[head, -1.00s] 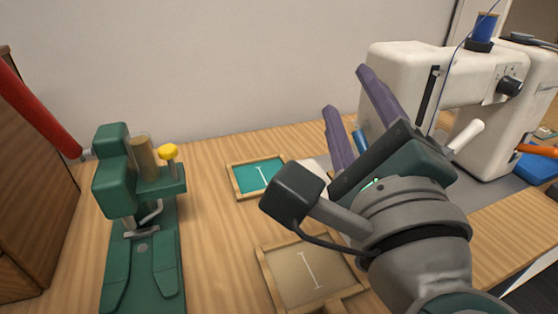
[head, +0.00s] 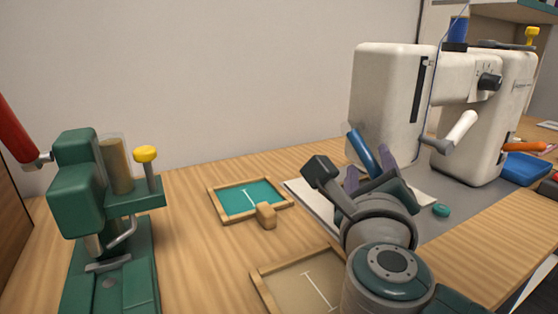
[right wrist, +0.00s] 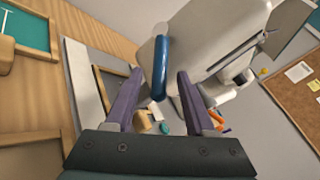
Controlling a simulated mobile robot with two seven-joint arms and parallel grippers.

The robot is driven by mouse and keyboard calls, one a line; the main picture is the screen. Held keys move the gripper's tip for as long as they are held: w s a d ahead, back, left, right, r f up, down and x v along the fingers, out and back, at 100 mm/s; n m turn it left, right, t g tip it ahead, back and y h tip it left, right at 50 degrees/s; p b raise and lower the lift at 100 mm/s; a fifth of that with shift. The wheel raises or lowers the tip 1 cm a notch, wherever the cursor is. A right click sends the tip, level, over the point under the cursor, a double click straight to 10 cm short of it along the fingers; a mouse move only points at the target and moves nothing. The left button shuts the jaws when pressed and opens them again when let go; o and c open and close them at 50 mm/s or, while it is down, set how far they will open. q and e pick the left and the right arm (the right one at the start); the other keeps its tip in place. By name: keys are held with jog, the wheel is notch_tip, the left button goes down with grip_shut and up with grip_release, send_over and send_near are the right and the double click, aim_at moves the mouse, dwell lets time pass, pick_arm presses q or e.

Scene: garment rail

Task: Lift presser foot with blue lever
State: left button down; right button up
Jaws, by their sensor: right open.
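The white sewing machine (head: 385,85) stands at the right on a grey mat. Its blue lever (head: 362,150) slants up at its left end. My right gripper (head: 370,170) is open and empty just in front of the lever, its purple fingers partly covering the lower end. In the right wrist view the blue lever (right wrist: 159,68) appears between the two spread fingers of my right gripper (right wrist: 157,82); I cannot tell whether they touch it. The presser foot cannot be made out behind the gripper. My left gripper is not in view.
A white lever (head: 462,130) and an orange lever (head: 525,146) are on the machine's front and right. A green press (head: 80,200) with a red handle stands at the left. A framed teal tray (head: 225,205) and a tan tray (head: 285,285) lie between.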

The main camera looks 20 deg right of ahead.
jog(key=shift+w+d, duration=0.25)
jog(key=shift+w, duration=0.1)
grip_shut()
dwell(1.2)
